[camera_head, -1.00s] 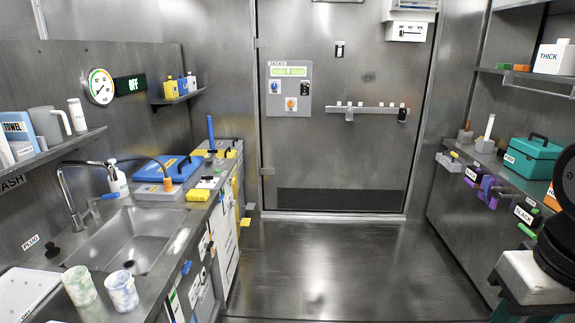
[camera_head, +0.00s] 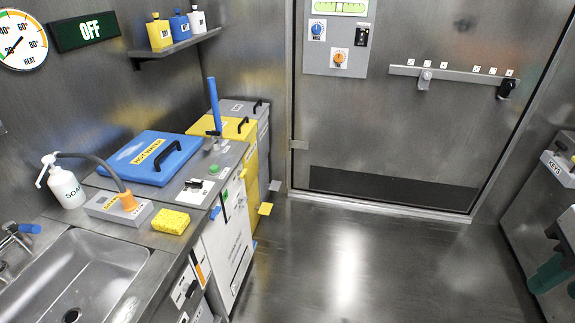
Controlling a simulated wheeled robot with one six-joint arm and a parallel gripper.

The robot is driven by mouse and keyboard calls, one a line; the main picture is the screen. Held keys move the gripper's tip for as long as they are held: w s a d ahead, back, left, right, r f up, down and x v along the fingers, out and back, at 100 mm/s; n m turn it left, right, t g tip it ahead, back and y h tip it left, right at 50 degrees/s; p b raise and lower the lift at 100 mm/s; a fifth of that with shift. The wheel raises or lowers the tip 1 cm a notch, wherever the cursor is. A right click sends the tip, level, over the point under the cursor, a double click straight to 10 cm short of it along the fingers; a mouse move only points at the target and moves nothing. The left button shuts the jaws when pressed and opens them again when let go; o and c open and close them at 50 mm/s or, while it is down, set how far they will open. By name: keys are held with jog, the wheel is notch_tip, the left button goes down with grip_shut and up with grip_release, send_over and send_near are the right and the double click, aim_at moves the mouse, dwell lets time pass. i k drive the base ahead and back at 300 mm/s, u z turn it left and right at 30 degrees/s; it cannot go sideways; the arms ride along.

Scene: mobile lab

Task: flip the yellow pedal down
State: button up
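The yellow pedal (camera_head: 265,209) is a small flat tab. It sticks out near the floor at the base of the yellow bin (camera_head: 252,163), to the left of the open floor. The bin stands at the far end of the counter and has a yellow lid with a black handle. The pedal looks raised a little above the floor, but its exact tilt is too small to tell. My gripper is not in view, and nothing is seen touching the pedal.
A pale pedal (camera_head: 275,185) sits just behind, by the grey bin (camera_head: 262,120). The metal floor (camera_head: 360,260) is clear up to the door (camera_head: 420,130).

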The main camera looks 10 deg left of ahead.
aim_at(265, 210)
jog(key=u, duration=0.25)
jog(key=i, duration=3.05)
jog(key=u, duration=0.5)
